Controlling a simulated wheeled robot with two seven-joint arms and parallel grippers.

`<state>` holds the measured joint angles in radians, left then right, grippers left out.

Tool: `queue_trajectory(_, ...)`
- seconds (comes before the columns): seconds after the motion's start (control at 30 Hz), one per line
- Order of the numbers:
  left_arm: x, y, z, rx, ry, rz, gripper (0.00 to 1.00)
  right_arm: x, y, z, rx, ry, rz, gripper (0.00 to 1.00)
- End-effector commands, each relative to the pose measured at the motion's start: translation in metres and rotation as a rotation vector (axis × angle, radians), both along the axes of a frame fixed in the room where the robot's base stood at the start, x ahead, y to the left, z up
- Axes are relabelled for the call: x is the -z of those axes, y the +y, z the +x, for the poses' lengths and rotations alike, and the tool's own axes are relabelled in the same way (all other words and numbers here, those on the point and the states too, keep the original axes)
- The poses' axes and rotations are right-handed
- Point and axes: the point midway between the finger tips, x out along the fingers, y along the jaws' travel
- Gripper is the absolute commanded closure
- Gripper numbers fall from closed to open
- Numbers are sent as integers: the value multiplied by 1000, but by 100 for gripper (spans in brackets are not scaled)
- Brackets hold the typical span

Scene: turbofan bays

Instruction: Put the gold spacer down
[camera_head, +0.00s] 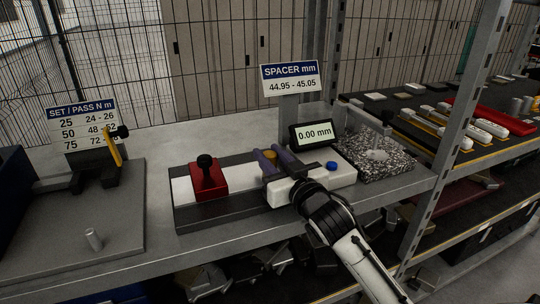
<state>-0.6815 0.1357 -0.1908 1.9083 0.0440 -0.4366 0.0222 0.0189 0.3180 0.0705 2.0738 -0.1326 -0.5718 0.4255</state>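The gold spacer (270,154) shows as a small gold patch between the two purple fingers of my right gripper (276,159). The fingers appear closed on it from both sides, and they hide most of it. They are above the measuring stand, near its white housing (345,178). I cannot tell whether the spacer touches the stand. The housing has a blue button (331,166), and the display (313,133) behind it reads 0.00 mm. A red block with a black knob (208,177) sits on the stand's rail, left of the spacer. My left gripper is not in view.
A sign (290,78) reads SPACER mm 44.95 - 45.05. A speckled block (375,160) stands right of the display. At left are a grey plate (40,235) with a small metal cylinder (93,239) and a torque sign (83,122). A shelf upright (450,130) rises at right.

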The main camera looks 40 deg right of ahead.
Motion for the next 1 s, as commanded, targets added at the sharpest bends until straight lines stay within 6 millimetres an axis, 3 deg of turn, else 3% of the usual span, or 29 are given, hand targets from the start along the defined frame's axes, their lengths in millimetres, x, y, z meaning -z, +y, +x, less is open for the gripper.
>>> queue_trajectory(0.03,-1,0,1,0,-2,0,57,0,0,0,0,1,0,64)
queue_trajectory(0.1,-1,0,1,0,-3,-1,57,0,0,0,0,1,0,54)
queue_trajectory(0.47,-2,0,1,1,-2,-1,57,-2,0,-2,0,1,0,54)
queue_trajectory(0.57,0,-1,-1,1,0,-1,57,0,2,-14,-1,2,1,54)
queue_trajectory(1.0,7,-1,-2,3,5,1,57,0,16,-101,0,4,2,54)
